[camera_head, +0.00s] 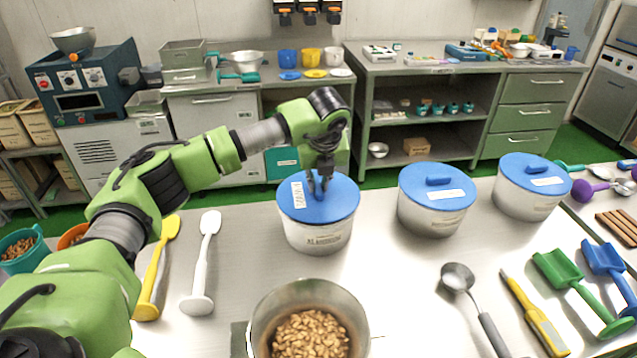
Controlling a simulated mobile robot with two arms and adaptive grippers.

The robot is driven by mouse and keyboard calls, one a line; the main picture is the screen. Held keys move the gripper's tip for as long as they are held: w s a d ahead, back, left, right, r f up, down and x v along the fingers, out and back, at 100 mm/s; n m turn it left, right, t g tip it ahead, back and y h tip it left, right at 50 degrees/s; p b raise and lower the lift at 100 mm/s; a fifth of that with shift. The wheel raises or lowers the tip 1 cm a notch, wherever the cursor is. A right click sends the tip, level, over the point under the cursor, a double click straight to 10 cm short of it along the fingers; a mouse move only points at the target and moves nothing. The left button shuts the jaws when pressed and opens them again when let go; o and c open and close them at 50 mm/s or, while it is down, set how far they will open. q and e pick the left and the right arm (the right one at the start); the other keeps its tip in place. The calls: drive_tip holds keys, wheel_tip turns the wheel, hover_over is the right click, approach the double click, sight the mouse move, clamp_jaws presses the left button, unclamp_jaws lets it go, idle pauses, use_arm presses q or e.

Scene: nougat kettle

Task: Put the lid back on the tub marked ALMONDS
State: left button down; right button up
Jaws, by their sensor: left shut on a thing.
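A steel tub (318,237) with a blue lid (338,205) over its mouth stands on the near table, left of two other lidded tubs. The lid looks level; I cannot tell whether it touches the rim all round. The tub's front label is too small to read surely. My left gripper (318,190) points down at the lid's middle and is shut on the lid's handle, which the fingers mostly hide. A middle tub (432,216) and a right tub (527,203) also wear blue lids with handles. My right gripper is not in view.
A steel bowl of nuts (308,338) stands in front of the tub. A white paddle (205,262) and a yellow paddle (157,270) lie left. A ladle (468,290), yellow tool (535,315) and green scoop (575,280) lie right. The table between bowl and ladle is clear.

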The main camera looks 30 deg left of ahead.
use_arm(q)
drive_tip(key=shift+f+b, duration=0.4)
drive_tip(key=shift+b, duration=0.35)
idle(0.9)
drive_tip(key=c, duration=1.4)
unclamp_jaws()
drive_tip(key=shift+r+p, duration=1.6)
drive_tip(key=shift+r, duration=1.9)
